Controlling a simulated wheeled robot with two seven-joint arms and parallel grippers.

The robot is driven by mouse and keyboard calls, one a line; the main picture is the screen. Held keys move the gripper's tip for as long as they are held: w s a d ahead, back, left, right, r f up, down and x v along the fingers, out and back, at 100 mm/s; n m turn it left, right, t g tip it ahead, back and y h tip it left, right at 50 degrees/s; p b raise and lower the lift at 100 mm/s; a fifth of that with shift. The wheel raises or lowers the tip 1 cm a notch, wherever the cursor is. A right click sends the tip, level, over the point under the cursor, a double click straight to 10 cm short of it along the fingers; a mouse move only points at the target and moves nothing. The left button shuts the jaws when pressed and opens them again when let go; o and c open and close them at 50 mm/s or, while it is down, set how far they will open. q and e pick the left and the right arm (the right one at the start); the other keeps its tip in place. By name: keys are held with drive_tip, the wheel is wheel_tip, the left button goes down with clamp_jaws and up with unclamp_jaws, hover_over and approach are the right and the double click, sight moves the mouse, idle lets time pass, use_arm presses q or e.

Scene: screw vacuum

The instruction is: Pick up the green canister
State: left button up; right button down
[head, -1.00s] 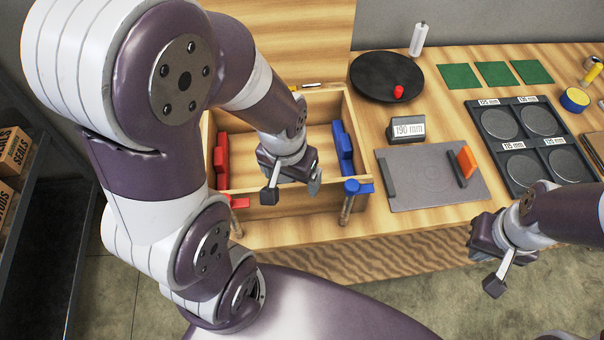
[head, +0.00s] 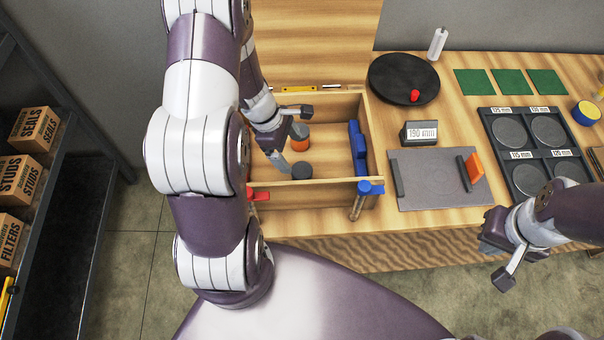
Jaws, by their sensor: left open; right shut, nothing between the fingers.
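No green canister can be made out. The open wooden box (head: 335,192) on the workbench holds an orange cylinder with a grey top (head: 301,144). A short dark grey cylinder (head: 302,171) stands nearer the box's front wall. My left gripper (head: 290,136) is open above the left part of the box, with its fingers apart, close to the orange cylinder in the picture. My arm hides the box's left side. My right gripper (head: 492,264) is shut and empty in front of the bench edge at the right.
Blue clamp parts (head: 358,148) line the box's right wall; a red clamp handle (head: 259,195) shows at its front left. Right of the box are a grey plate (head: 430,185), a 190 mm block (head: 419,133), a black disc (head: 390,70) and green squares (head: 509,82). Shelves with cartons (head: 35,128) stand left.

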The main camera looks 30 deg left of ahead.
sight(304, 176)
use_arm(q)
drive_tip(key=d+f, duration=0.1)
drive_tip(key=f, duration=0.3)
drive_tip(key=w+d+f+n, duration=0.1)
drive_tip(key=f, duration=0.3)
drive_tip(key=d+f+n, duration=0.1)
drive_tip(key=f, duration=0.3)
drive_tip(key=shift+w+d+f, duration=0.1)
drive_tip(key=shift+w+f, duration=0.05)
drive_tip(key=shift+f, duration=0.15)
drive_tip(key=shift+w+d+f, duration=0.15)
drive_tip(key=shift+f, duration=0.25)
drive_tip(key=c, duration=1.1)
